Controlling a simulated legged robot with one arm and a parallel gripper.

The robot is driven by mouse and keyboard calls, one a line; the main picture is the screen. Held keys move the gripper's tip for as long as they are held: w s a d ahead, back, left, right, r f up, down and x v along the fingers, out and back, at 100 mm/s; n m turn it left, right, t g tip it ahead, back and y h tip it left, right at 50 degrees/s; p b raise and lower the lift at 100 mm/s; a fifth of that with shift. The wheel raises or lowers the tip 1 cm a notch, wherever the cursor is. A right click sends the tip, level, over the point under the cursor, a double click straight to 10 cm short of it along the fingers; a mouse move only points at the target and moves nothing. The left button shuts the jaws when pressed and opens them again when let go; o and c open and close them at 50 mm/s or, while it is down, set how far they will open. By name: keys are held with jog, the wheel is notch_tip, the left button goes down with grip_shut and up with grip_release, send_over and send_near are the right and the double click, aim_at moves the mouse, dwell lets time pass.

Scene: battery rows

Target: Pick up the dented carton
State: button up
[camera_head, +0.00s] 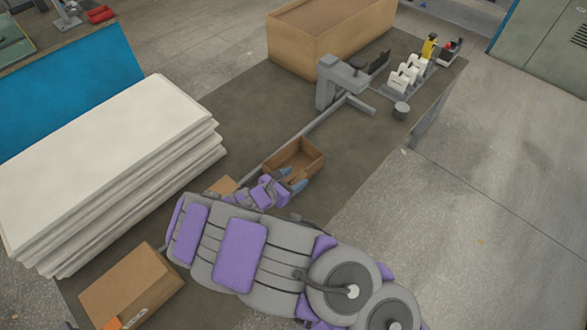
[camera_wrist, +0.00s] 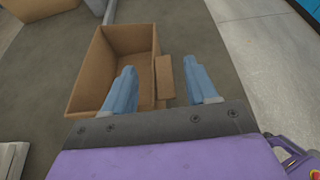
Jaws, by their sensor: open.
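A small open brown carton (camera_head: 297,158) stands on the dark mat, just beyond my gripper (camera_head: 293,184). In the wrist view the open carton (camera_wrist: 82,75) fills the left-centre, with a short flap sticking out on its right side. My gripper (camera_wrist: 160,68) is open there, its blue fingers pointing at the carton. The left finger overlaps the carton's inside and the right finger lies outside its right wall, with the flap between them. I cannot tell whether they touch it. No clear dent shows on it. Another small carton (camera_head: 223,186) is partly hidden behind my arm.
A large open box (camera_head: 290,45) stands at the back. A grey stand (camera_head: 328,88) and small items (camera_head: 405,75) are right of it. A stack of white sheets (camera_head: 110,165) lies left. A brown box (camera_head: 130,285) with an orange patch sits bottom left.

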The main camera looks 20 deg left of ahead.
aim_at(303, 173)
jog(key=b+x, duration=0.1)
jog(key=x, duration=0.3)
jog(key=shift+f, duration=0.1)
grip_shut()
dwell(0.4)
